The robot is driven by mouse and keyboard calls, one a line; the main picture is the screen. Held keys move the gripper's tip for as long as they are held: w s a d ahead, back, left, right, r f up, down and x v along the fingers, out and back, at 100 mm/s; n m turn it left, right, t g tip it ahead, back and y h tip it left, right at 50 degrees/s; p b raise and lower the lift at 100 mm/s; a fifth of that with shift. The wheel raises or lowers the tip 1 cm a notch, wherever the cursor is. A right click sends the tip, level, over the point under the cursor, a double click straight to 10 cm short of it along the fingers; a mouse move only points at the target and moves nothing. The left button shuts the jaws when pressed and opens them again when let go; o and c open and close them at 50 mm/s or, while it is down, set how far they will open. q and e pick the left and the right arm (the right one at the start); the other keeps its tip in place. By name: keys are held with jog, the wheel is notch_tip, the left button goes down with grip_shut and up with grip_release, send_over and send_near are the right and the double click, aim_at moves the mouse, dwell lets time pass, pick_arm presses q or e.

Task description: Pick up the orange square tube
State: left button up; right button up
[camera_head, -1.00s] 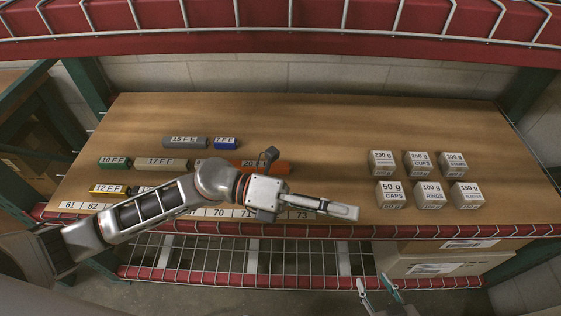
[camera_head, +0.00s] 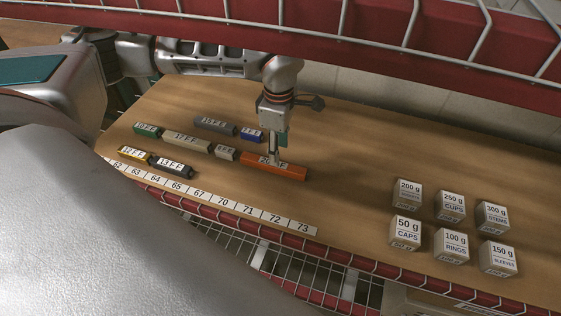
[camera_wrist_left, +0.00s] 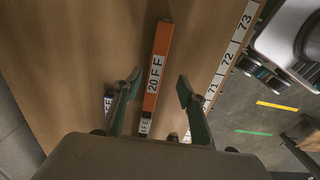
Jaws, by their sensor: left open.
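The orange square tube (camera_head: 288,170), labelled 20 FF, lies on the wooden shelf behind the number strip. My left gripper (camera_head: 274,158) points down over the tube's left part in the head view and hides some of its label. In the left wrist view the orange tube (camera_wrist_left: 157,66) runs between the two spread fingers of the left gripper (camera_wrist_left: 158,90), with room on both sides. The gripper is open and holds nothing. Whether the fingertips are level with the tube cannot be told. My right gripper is not in view.
A short grey tube (camera_head: 225,153) lies close to the orange tube's left end, and a blue tube (camera_head: 251,135) lies behind. Several other tubes are farther left. Several weight-labelled boxes (camera_head: 450,207) stand at the right. Shelf between is clear. A red beam (camera_head: 340,45) hangs above.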

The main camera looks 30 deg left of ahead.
aim_at(281, 165)
pick_arm(q)
notch_tip(281, 165, down, 2)
jog(key=shift+s, duration=0.1)
jog(key=f, duration=0.3)
jog(key=w+f+b, duration=0.1)
jog(key=f, duration=0.1)
jog(key=shift+d, duration=0.1)
grip_shut()
